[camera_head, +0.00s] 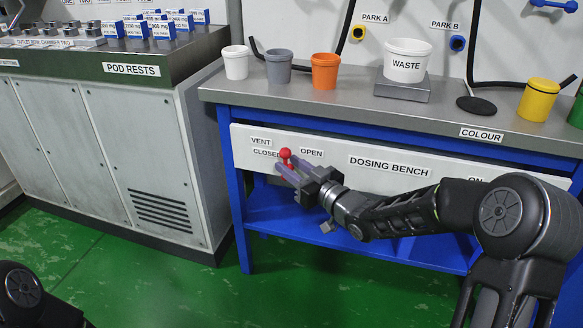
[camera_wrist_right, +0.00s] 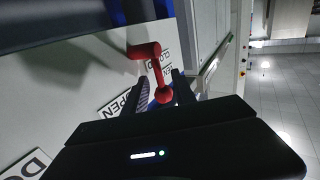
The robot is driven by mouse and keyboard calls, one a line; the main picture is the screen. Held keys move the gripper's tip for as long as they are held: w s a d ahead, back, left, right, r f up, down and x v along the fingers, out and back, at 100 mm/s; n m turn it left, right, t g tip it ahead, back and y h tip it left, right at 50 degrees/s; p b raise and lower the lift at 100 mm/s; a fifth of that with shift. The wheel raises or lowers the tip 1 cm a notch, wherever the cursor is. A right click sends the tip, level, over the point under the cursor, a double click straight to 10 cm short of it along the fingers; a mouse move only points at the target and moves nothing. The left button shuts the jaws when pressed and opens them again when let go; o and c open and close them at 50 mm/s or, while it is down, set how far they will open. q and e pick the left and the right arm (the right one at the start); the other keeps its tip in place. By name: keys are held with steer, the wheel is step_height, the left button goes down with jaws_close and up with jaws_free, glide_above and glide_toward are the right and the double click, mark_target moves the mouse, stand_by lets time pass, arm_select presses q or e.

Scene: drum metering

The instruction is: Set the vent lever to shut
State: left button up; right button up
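The vent lever (camera_head: 286,154) is red with a round knob and sits on the white front panel of the dosing bench, between the CLOSED label (camera_head: 265,153) and the OPEN label (camera_head: 312,153). In the wrist view the knob is between the fingers (camera_wrist_right: 162,92); contact is unclear. My left gripper is out of view.
The bench top (camera_head: 340,103) holds a white cup (camera_head: 236,63), a grey cup (camera_head: 279,67), an orange cup (camera_head: 325,71), a WASTE tub (camera_head: 406,61) and a yellow cup (camera_head: 538,99). A cabinet (camera_head: 140,150) stands to the left. Green floor is clear in front.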

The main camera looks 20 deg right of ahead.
steer(key=shift+c, duration=0.2)
jaws_close()
stand_by(1.1)
